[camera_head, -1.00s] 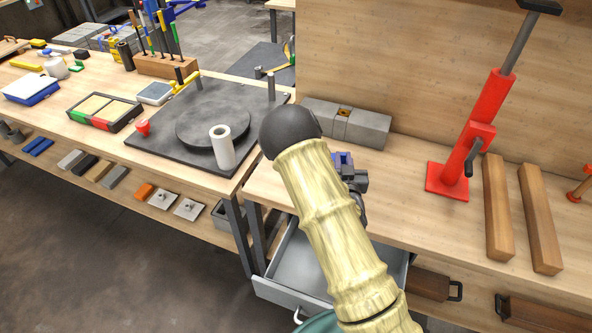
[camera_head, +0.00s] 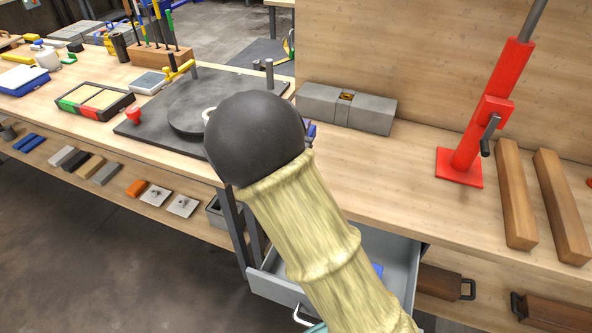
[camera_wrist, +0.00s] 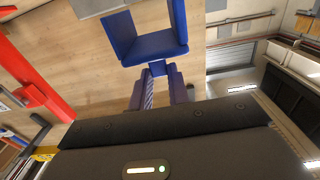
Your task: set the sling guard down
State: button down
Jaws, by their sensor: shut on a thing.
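The sling guard (camera_wrist: 150,46) is a blue, U-shaped piece with flat walls, at the top middle of the wrist view. My gripper (camera_wrist: 160,72) is shut on its narrow stem, with the open side of the U pointing away from the gripper. In the head view my tan-sleeved arm and its black joint hide nearly all of the gripper and guard. Only a small bit of blue shows right of the black joint. I cannot tell whether the guard touches a surface.
A grey concrete block (camera_head: 345,108) lies at the back of the wooden bench (camera_head: 400,185). An open grey drawer (camera_head: 400,260) sticks out below. Bare bench top lies between block and stand.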

jog(key=shift+f, duration=0.1)
jog(key=shift+f, duration=2.4)
jog(key=shift+f, duration=2.3)
jog(key=shift+f+b, duration=0.3)
jog(key=shift+b, duration=0.1)
jog(key=c, duration=1.3)
grip_release()
jog(key=shift+c, duration=0.2)
jog(key=shift+r, duration=0.15)
